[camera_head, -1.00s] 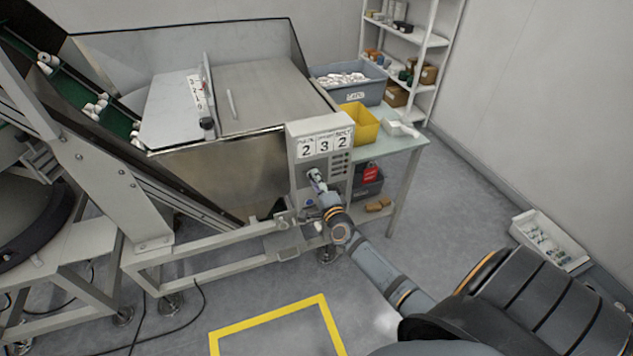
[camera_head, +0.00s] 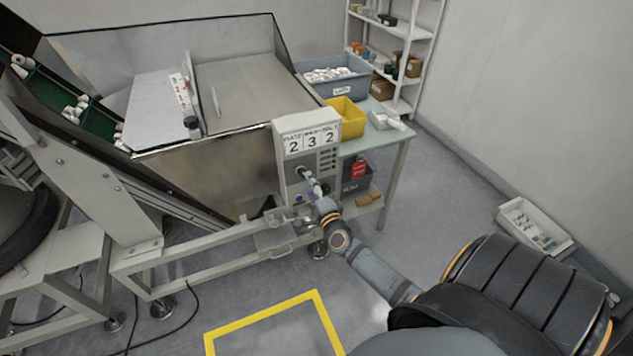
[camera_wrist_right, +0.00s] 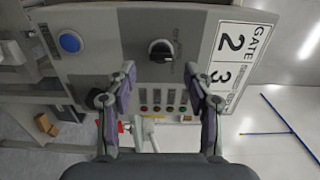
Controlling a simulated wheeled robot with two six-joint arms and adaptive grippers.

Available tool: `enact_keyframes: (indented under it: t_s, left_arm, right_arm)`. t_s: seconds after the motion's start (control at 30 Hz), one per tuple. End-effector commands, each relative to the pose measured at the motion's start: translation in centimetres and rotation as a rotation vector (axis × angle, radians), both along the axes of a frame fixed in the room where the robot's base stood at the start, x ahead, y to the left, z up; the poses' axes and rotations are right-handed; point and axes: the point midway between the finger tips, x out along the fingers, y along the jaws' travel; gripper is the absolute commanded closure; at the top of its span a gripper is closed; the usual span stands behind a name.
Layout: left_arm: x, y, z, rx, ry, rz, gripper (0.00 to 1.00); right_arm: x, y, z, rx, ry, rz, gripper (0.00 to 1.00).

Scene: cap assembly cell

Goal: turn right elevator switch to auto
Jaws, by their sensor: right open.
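The grey control box (camera_head: 296,157) stands at the hopper's right front corner. In the right wrist view its black rotary switch (camera_wrist_right: 161,51) has a light pointer mark; the small lettering beside it is unreadable. My right gripper (camera_wrist_right: 160,68) is open and empty, its two fingertips on either side of the switch and slightly short of it in the picture. Contact with the switch is not visible. In the head view my right gripper (camera_head: 311,183) is in front of the box's lower face. My left gripper is not in view.
A blue button (camera_wrist_right: 70,42) and a row of small coloured buttons (camera_wrist_right: 163,108) share the panel. The steel hopper (camera_head: 215,165) stands left of the box. A table with a yellow bin (camera_head: 346,118) and a grey bin (camera_head: 338,82) stands behind.

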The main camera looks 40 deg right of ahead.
Motion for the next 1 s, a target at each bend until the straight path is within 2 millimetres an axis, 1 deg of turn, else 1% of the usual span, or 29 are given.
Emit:
enact_keyframes:
  t_s: [0.03,0.1,0.2,0.33,0.5,1.0]
  left_arm:
    - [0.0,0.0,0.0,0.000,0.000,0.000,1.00]
    - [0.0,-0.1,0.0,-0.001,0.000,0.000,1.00]
    - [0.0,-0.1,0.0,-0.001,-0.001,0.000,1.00]
    - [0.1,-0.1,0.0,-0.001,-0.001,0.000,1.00]
    - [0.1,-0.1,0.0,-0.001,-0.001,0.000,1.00]
    - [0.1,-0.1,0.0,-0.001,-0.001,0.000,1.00]
  right_arm:
    - [-1.4,0.4,-0.1,-0.001,0.003,0.002,0.48]
    - [-3.1,0.7,-0.1,-0.001,0.003,0.001,0.48]
    - [-5.2,1.2,-0.1,0.001,0.003,0.000,0.48]
    - [-7.0,1.7,0.0,-0.001,0.002,0.001,0.48]
    - [-7.7,1.9,0.0,0.001,0.000,0.000,0.48]
    - [-7.7,1.9,-0.2,-0.005,0.004,0.001,0.48]
